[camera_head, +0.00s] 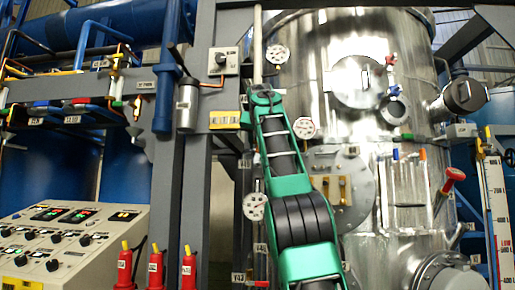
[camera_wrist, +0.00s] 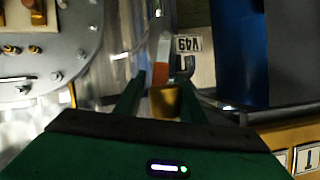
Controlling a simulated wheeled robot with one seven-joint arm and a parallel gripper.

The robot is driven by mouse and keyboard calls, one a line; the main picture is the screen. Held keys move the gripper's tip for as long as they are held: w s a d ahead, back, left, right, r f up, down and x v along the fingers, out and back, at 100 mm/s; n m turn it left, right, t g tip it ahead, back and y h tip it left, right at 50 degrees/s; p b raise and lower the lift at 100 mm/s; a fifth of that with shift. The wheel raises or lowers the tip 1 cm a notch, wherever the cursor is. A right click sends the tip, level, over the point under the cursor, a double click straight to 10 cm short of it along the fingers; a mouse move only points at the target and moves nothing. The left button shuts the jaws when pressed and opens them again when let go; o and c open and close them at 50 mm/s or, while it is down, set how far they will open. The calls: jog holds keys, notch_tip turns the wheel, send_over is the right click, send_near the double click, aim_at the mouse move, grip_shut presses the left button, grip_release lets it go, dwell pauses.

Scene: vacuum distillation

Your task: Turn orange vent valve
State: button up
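In the wrist view, an orange handle piece (camera_wrist: 160,76) on a pale lever lies between the two fingers of my gripper (camera_wrist: 163,84). A brass-coloured part (camera_wrist: 165,103) shows just below it, also between the fingers. The fingers are apart, one on each side, with a gap visible on the right; contact on the left is unclear. A tag reading V49 (camera_wrist: 188,44) is just beyond, beside a dark hook-shaped part.
A steel vessel (camera_head: 350,35) with gauges and a round flange (camera_head: 350,212) stands right of my arm. The flange also shows in the wrist view (camera_wrist: 72,48). A control panel (camera_head: 70,240) is at lower left, with red cylinders (camera_head: 156,270) beside it. Grey posts stand close to my arm.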

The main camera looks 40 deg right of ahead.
jog(key=v, duration=1)
jog(key=shift+s+a, duration=0.15)
jog(key=shift+s, duration=0.05)
jog(key=shift+r, duration=0.15)
dwell(0.5)
jog(key=s+d+f+g+y, duration=0.1)
jog(key=s+d+f+y, duration=0.1)
jog(key=f, duration=0.7)
jog(key=s+d+f+g+y, duration=0.1)
jog(key=s+d+f+g, duration=0.1)
jog(key=f, duration=0.8)
jog(key=s+d+f+g+y, duration=0.1)
jog(key=s+d+f+y, duration=0.15)
jog(key=f, duration=0.65)
jog(key=s+a+f+n+g+y, duration=0.1)
jog(key=s+a+f+g, duration=0.1)
jog(key=s+a+f, duration=0.5)
jog(key=s+a+f+n+g+y, duration=0.1)
jog(key=s+a+f+n+g, duration=0.1)
jog(key=s+a+f, duration=0.4)
jog(key=s+a+f+n+g+y, duration=0.1)
jog(key=s+a+f, duration=0.6)
jog(key=s+f, duration=0.8)
notch_tip(320, 180, down, 12)
jog(key=shift+a+f+g, duration=0.1)
jog(key=shift+a+g, duration=0.2)
jog(key=shift+g, duration=0.4)
jog(key=shift+y, duration=0.25)
